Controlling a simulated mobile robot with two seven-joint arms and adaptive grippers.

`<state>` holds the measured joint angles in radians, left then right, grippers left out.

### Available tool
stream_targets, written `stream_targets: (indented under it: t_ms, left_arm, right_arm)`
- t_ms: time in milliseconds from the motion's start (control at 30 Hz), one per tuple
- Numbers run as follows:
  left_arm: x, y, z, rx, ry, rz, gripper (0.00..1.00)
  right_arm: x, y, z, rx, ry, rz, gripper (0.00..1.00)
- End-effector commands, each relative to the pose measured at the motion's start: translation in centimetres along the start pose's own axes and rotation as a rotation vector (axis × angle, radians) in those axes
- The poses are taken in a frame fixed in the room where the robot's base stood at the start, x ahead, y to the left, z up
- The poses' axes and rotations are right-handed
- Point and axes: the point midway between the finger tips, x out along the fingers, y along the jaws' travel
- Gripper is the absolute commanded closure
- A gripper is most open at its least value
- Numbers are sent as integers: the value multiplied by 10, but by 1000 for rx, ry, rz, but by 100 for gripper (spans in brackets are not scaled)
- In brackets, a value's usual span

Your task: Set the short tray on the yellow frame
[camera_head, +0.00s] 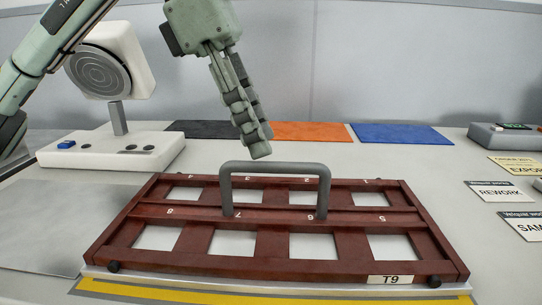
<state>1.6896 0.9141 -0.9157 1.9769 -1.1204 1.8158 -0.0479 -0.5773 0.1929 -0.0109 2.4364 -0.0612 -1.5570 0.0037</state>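A dark red tray (195,262) with several square openings, numbered bars and a T9 label lies flat in the middle of the table. A grey arched handle (275,168) stands up from its middle. A yellow band (180,292), which may be part of the yellow frame, shows along the tray's front edge; the rest of it is hidden or out of view. My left gripper (262,146) hangs just above or behind the handle bar, fingers pointing down and empty. Its fingers overlap in this view, so the gap between them is unclear. My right gripper is out of view.
A white device with a round grey disc (100,72) stands at the back left. Black (215,129), orange (308,132) and blue (398,134) mats lie along the back. Label cards (500,191) and a grey device (508,136) are at the right.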

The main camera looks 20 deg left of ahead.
Motion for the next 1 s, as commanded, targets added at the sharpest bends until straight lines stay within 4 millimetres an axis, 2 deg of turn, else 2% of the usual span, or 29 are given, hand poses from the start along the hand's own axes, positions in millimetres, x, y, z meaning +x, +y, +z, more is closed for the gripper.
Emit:
stream_targets:
  t_ms: [33, 100, 333, 1000]
  left_arm:
    - [-13, 0, 2, 1, -3, 1, 67]
    - [-27, 0, 2, 1, -2, 1, 67]
    - [-55, 0, 1, 2, 0, 0, 67]
    - [-59, 0, 0, 2, 1, -1, 67]
  right_arm:
    - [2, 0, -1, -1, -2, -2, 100]
    - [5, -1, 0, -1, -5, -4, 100]
    - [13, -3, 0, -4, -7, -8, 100]
    - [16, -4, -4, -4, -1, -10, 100]
